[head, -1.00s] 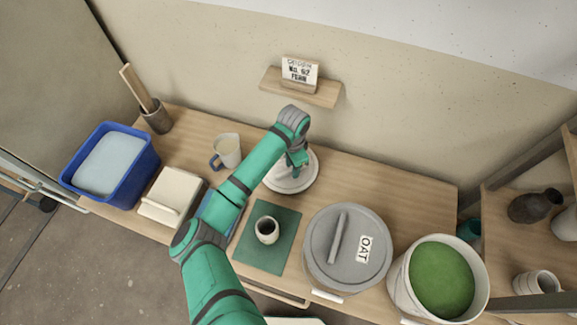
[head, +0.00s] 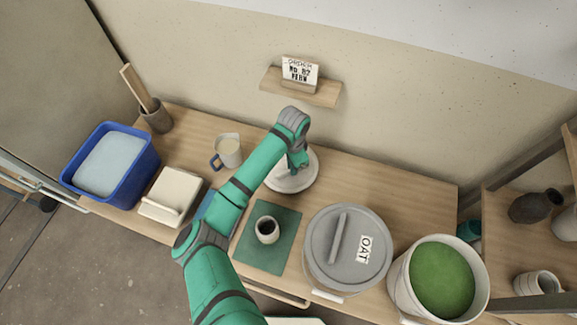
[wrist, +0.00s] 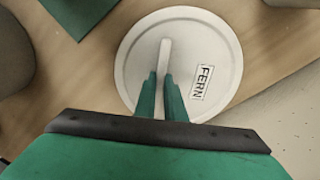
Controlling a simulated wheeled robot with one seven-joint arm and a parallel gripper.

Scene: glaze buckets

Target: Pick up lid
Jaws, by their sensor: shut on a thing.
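The white round lid (wrist: 215,50) labelled FERN lies on the wooden bench, with a raised bar handle (wrist: 164,57) across it. In the head view the lid (head: 306,181) is at the back middle of the bench, partly hidden by my arm. My gripper (wrist: 162,79) is over the lid, its two green fingers on either side of the bar handle and shut on it. In the head view my gripper (head: 297,163) points down at the lid. I cannot tell whether the lid touches the bench all round.
A green-filled bucket (head: 398,285) stands at the right, open. Left of it is a grey-lidded OAT bucket (head: 318,252). A jug (head: 229,151) is left of the lid. A sign shelf (head: 322,97) is on the wall behind.

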